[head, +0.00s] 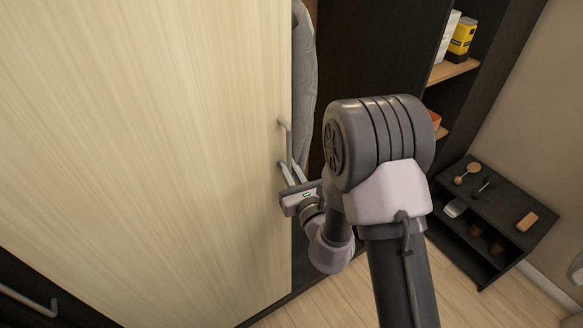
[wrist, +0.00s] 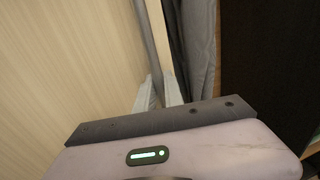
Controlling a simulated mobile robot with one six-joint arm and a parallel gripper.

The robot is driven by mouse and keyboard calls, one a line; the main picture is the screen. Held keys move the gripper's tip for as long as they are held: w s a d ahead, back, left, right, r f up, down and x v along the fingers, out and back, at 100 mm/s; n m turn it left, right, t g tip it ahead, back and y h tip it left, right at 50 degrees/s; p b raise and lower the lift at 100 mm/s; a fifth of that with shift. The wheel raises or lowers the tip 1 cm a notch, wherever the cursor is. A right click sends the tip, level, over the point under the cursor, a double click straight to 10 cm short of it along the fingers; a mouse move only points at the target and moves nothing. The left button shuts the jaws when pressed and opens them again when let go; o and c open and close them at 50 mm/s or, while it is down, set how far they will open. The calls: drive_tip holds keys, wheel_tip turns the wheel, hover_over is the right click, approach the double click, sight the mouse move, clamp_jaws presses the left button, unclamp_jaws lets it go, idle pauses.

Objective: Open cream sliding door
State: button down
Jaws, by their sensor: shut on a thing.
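The cream sliding door (head: 150,130) fills the left of the head view and the left of the wrist view (wrist: 70,60). Its grey bar handle (head: 284,130) stands upright near the door's right edge. My gripper (head: 291,172) is at the lower part of the handle, with its fingers shut on it. In the wrist view the handle (wrist: 148,35) runs down between my fingertips (wrist: 160,92). A narrow gap to the right of the door's edge shows a grey hanging cloth (head: 303,75). The rest of the inside is hidden.
A dark panel (head: 365,45) stands right of the gap. Shelves hold a yellow box (head: 461,36) and a white box (head: 446,37). A low dark rack (head: 500,205) with brushes and small items stands at right. Another handle (head: 28,302) is at lower left. Wooden floor (head: 350,292) shows below.

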drive_tip(key=c, duration=1.5)
unclamp_jaws()
drive_tip(key=shift+o, duration=0.2)
drive_tip(key=p+v, duration=0.6)
drive_tip(key=v, duration=0.6)
